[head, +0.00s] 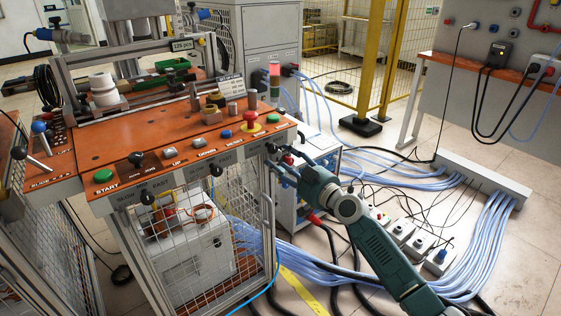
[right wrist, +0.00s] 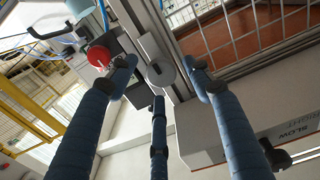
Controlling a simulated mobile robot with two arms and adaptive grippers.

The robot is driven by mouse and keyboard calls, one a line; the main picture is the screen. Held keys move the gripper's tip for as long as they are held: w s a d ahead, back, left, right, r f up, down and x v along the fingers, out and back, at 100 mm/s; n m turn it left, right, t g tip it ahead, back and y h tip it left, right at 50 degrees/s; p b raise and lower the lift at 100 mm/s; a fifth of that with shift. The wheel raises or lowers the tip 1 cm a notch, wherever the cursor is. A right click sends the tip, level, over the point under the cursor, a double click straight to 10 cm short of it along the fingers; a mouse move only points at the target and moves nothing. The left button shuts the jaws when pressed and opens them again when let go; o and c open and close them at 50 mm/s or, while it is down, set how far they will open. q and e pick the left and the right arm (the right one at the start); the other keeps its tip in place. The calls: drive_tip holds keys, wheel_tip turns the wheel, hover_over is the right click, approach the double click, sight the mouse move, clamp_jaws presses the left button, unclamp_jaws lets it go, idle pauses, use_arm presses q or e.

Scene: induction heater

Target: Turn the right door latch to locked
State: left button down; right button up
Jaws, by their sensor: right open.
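In the right wrist view a round grey knob on a short grey plate, which looks like the right door latch (right wrist: 160,72), sits on the metal frame post beside the mesh door (right wrist: 245,30). My right gripper (head: 276,162) is at the right front corner of the bench, just under the orange panel. It is open, with its blue fingers spread. In the right wrist view the gripper (right wrist: 160,84) has fingers on both sides of the knob and a third below it; I cannot tell whether they touch. The latch is not clear in the head view. My left gripper is out of view.
The orange control panel (head: 130,160) carries buttons and black knobs above the mesh cage. A grey cabinet (head: 265,60) stands behind. Blue cables (head: 400,165) and a power strip (head: 485,180) lie on the floor at right. A red round part (right wrist: 98,56) is close to the left finger.

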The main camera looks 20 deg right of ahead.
drive_tip(key=shift+w+a, duration=0.25)
drive_tip(key=shift+w, duration=0.25)
drive_tip(key=c, duration=1.1)
drive_tip(key=shift+f, duration=0.1)
drive_tip(key=shift+c, duration=0.2)
